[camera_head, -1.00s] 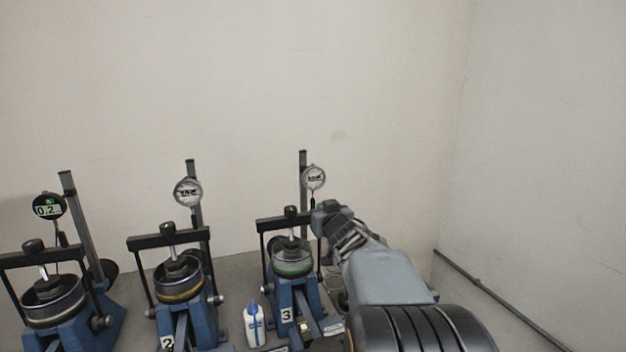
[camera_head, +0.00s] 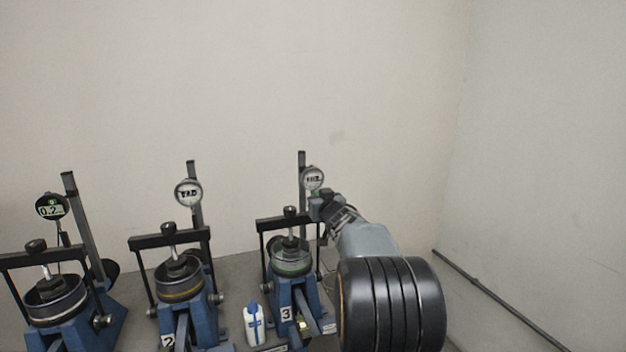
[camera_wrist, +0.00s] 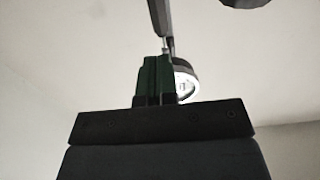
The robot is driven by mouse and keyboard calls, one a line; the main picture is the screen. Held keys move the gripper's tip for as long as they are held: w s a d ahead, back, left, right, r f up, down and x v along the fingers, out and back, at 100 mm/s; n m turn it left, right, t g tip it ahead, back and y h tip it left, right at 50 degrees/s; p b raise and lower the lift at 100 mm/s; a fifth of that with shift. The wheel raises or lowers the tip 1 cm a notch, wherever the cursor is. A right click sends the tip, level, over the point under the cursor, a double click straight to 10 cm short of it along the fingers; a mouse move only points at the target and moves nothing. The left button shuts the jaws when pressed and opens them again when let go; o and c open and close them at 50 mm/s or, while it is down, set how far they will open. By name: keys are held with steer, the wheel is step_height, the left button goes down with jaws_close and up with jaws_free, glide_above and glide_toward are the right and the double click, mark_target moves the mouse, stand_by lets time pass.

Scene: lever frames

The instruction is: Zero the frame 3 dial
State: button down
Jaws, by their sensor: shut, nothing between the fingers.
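The frame 3 dial (camera_head: 313,178) is a round, silver-rimmed gauge with a pale face on the post above frame 3 (camera_head: 287,312); its digits are too small to read. In the wrist view the dial (camera_wrist: 186,80) is partly hidden behind my fingers. My gripper (camera_head: 317,200) is just below and slightly right of the dial in the head view. In the wrist view my gripper (camera_wrist: 157,62) shows two green fingers shut together with nothing held, pointing up beside the dial. I cannot tell whether the fingertips touch it.
A white and blue bottle (camera_head: 254,325) stands between frames 2 and 3.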

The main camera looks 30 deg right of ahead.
steer(key=shift+w+a+r, duration=0.15)
steer(key=shift+r, duration=0.4)
stand_by(0.4)
steer(key=shift+w+a+p, duration=0.1)
steer(key=shift+a+p, duration=0.15)
steer(key=shift+p, duration=0.15)
steer(key=s, duration=0.1)
steer(key=s+a+f, duration=0.1)
steer(key=s, duration=0.1)
steer(key=s+b, duration=0.1)
steer(key=s, duration=0.1)
steer(key=shift+a+f, duration=0.2)
steer(key=shift+f, duration=0.2)
stand_by(0.5)
steer(key=shift+a, duration=0.1)
